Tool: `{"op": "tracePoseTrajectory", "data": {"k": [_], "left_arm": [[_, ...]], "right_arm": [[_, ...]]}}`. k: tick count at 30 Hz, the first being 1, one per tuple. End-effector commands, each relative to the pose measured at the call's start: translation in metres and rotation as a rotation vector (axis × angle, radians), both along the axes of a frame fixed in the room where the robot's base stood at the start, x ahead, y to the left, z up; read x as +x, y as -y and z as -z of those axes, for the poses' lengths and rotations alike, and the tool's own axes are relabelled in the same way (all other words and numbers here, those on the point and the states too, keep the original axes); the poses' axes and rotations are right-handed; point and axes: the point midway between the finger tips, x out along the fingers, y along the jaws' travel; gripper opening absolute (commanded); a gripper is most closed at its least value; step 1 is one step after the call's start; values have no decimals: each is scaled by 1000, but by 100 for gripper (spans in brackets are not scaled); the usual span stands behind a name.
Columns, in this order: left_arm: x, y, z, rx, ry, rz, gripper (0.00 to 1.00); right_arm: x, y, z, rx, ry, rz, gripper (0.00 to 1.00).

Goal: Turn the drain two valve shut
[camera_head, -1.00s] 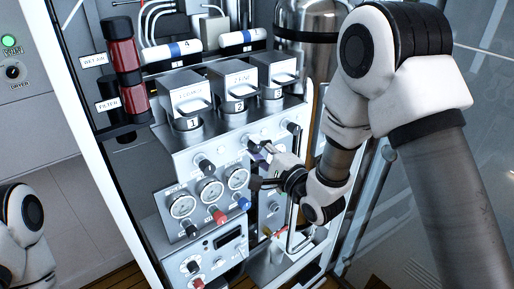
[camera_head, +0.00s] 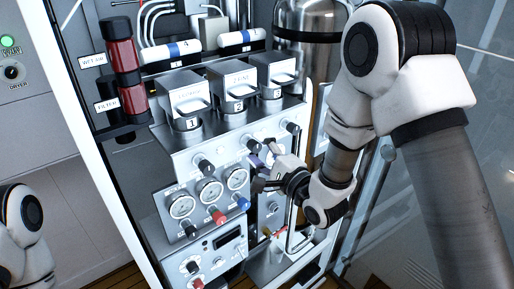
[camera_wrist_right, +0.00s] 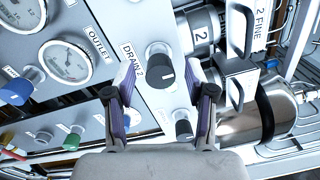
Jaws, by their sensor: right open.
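The drain two valve is a black round knob with a white mark (camera_wrist_right: 159,66), beside the "DRAIN 2" label in the right wrist view. In the head view I take it to be the dark knob (camera_head: 253,146) on the sloped panel below canister 2. My right gripper (camera_wrist_right: 163,88) is open, with its two purple-padded fingers on either side of the knob in the wrist picture. I cannot tell how far the fingertips are from the panel. In the head view the right gripper (camera_head: 263,170) is just below the knob. My left gripper is out of view.
Pressure gauges (camera_head: 209,190) with coloured knobs sit left of the right gripper. Another drain knob (camera_head: 205,165) is further left. Numbered canisters (camera_head: 238,112) stand above. A steel cylinder (camera_head: 310,20) is behind, and a metal frame bar (camera_head: 294,210) runs beside the gripper.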

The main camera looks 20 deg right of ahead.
Motion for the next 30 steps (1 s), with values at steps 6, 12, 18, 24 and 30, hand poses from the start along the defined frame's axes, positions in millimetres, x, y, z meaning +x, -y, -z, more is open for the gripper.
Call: {"op": "tracePoseTrajectory", "data": {"k": [6, 12, 18, 24, 30], "left_arm": [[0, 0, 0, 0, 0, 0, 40], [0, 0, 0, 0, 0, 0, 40], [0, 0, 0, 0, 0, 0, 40], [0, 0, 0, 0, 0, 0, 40], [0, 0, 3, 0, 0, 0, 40]], "right_arm": [[-41, 16, 2, 7, -3, 5, 55], [-62, 23, 2, 3, 1, 4, 55], [-62, 23, 2, 2, 2, 3, 55], [-62, 23, 3, 1, 1, 2, 55], [-75, 18, 70, -11, -137, -10, 55]]}}
